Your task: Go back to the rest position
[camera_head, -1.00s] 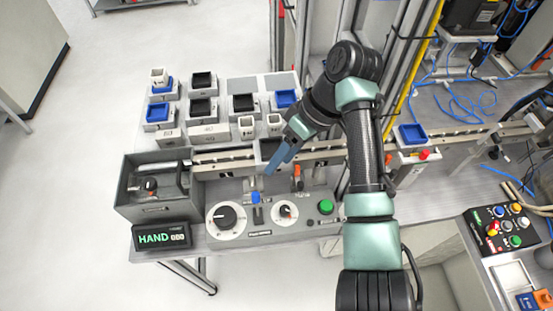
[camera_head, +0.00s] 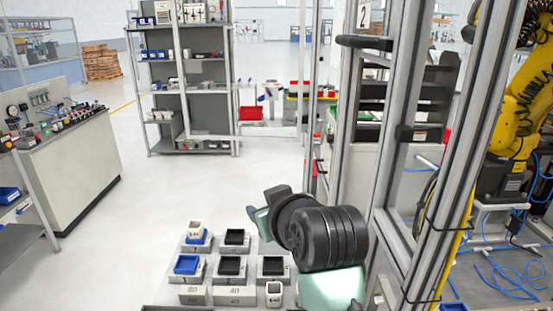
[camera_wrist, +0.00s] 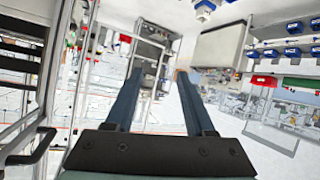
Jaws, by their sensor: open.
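My gripper (camera_wrist: 159,75) shows in the wrist view with its two blue fingers apart and nothing between them. Behind the fingers are the room's floor, shelves and a pale cabinet. In the head view my arm is folded up in front of the camera, and only a bit of a blue finger (camera_head: 252,212) shows at the left of the dark wrist joint. The rest of the gripper is hidden behind my arm there.
Black, blue and white bins on grey blocks (camera_head: 235,296) stand below my arm. A metal frame post (camera_head: 390,150) rises close on the right, with a yellow robot arm (camera_head: 525,105) beyond. Open floor (camera_head: 170,190) lies to the left.

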